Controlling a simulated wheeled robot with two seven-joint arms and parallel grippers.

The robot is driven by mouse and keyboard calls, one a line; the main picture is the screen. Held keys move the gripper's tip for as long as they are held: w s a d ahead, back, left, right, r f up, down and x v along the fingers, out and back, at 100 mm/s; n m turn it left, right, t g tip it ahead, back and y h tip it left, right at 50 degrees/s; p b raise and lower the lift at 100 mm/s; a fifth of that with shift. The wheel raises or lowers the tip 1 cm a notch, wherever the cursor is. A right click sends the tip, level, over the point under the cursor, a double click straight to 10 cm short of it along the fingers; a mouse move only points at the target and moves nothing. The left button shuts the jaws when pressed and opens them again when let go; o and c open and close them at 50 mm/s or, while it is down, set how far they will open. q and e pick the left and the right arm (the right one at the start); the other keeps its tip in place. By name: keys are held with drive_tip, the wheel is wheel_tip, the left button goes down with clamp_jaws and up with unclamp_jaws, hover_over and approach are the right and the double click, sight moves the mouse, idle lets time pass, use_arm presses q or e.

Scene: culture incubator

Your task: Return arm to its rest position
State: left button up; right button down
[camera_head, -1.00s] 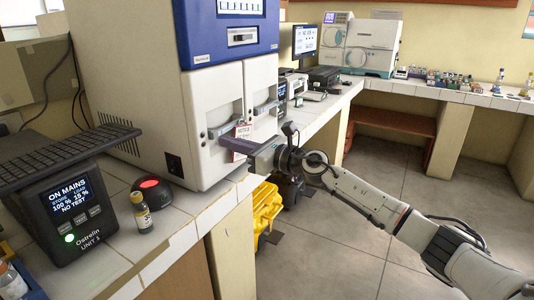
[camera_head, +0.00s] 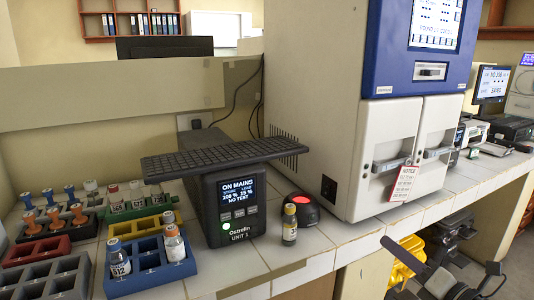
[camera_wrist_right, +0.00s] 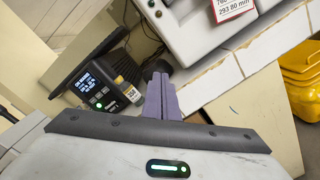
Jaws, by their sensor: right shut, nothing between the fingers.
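The white and blue incubator (camera_head: 318,85) stands on the bench with both lower doors shut. A notice tag (camera_head: 403,183) hangs at the left door's handle (camera_head: 388,164), apart from the gripper. Most of my right arm is outside the head view. My left gripper is not in view.
A power unit (camera_head: 236,203) with a keyboard (camera_head: 215,155) on top, a small bottle (camera_head: 289,224) and a red-topped button (camera_head: 302,207) stand on the bench. Coloured vial racks (camera_head: 150,268) are at left. A yellow bin (camera_head: 405,262) is below the bench.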

drive_tip(key=s+a+f+m+g+h, duration=0.25)
drive_tip(key=s+f+m, duration=0.45)
drive_tip(key=f+m, duration=0.35)
drive_tip(key=s+a+f+m+g+h, duration=0.15)
drive_tip(key=s+a+f+m, duration=0.25)
drive_tip(key=s+f+m, duration=0.6)
drive_tip(key=s+a+f+m+g, duration=0.4)
drive_tip(key=s+a+f+m, duration=0.3)
drive_tip(key=s+f, duration=0.4)
drive_tip(key=s+m, duration=0.1)
drive_tip(key=s, duration=0.1)
drive_tip(key=shift+s+a+f+m, duration=0.15)
drive_tip(key=shift+s+a+m, duration=0.05)
drive_tip(key=shift+s+m, duration=0.15)
